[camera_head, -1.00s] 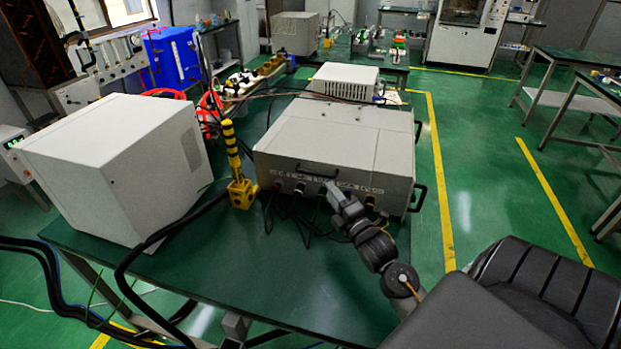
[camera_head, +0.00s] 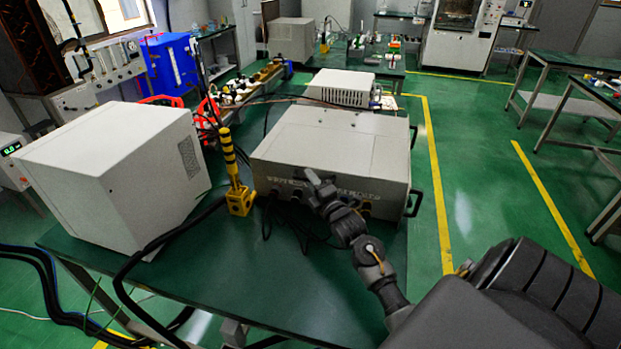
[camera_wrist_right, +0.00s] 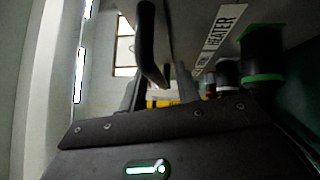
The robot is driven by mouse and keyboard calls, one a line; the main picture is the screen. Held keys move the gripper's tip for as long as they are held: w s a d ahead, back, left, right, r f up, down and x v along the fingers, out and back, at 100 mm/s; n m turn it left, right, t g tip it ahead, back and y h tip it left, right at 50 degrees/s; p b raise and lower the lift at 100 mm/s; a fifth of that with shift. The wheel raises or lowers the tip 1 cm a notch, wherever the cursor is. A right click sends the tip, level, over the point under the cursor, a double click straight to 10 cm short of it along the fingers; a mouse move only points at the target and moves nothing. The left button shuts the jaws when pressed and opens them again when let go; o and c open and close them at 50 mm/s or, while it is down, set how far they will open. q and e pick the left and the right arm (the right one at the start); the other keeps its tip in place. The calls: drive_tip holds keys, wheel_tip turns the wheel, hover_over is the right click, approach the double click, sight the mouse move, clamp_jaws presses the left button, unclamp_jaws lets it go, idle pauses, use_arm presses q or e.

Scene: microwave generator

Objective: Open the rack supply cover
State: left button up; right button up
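The rack supply (camera_head: 335,143) is a grey box on the green table, with a flat grey cover (camera_head: 340,130) lying closed on top. My right gripper (camera_head: 313,181) is at the upper middle of its front panel and hides the front handle in the head view. In the right wrist view, the black handle (camera_wrist_right: 146,40) reaches down to the gap between my right gripper's fingers (camera_wrist_right: 160,92). The fingers stand apart; whether they touch the handle is unclear. The panel with a HEATER label (camera_wrist_right: 222,27) is beside it. My left gripper is not in view.
A white box (camera_head: 115,165) stands on the left of the table (camera_head: 230,285). A yellow-black striped post (camera_head: 236,175) stands just left of the supply. A smaller white unit (camera_head: 343,87) is behind it. Dark cables hang at the front panel. The table front is clear.

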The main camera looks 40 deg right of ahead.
drive_tip(key=shift+w, duration=0.4)
drive_tip(key=shift+c, duration=0.3)
clamp_jaws()
